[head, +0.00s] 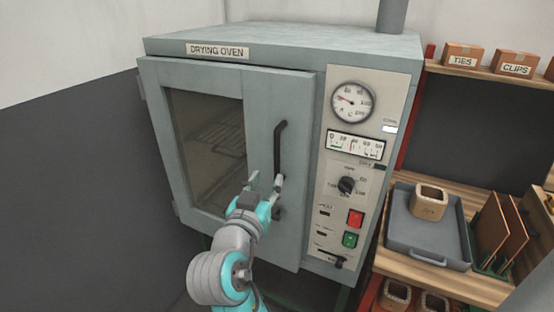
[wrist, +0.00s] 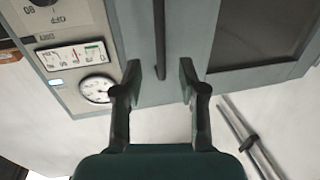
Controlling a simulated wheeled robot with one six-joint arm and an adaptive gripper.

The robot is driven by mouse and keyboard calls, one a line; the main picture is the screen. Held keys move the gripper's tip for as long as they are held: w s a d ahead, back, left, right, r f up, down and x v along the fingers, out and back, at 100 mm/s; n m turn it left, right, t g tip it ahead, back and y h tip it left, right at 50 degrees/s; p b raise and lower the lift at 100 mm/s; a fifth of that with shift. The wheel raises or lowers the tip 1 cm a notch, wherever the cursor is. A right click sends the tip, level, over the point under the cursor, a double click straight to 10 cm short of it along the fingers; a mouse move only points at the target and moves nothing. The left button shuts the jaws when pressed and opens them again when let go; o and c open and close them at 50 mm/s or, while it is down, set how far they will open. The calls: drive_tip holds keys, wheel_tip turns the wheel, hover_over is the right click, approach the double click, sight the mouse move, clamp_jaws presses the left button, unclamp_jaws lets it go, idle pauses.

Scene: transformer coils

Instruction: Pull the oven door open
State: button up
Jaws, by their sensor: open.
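The grey drying oven (head: 290,45) has a windowed door (head: 262,95) that looks closed against the body. A dark vertical bar handle (head: 281,145) is on the door's right side. My gripper (head: 265,182) is open and empty in front of the door, at the handle's lower end. In the wrist view, which looks upside down, the handle (wrist: 160,35) runs down toward the gap between the two fingers (wrist: 160,72). The fingers stand on either side of its line. I see no contact, and the depth between fingers and handle is hard to tell.
Right of the door is a control panel (head: 343,208) with a gauge (head: 353,101), knob and buttons. Further right, a wooden bench holds a grey tray (head: 400,235) with a coil (head: 429,203). Boxes (head: 462,56) sit on a shelf above. The floor left of the oven is clear.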

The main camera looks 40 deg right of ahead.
sight(276, 160)
drive_tip(key=x, duration=1)
clamp_jaws()
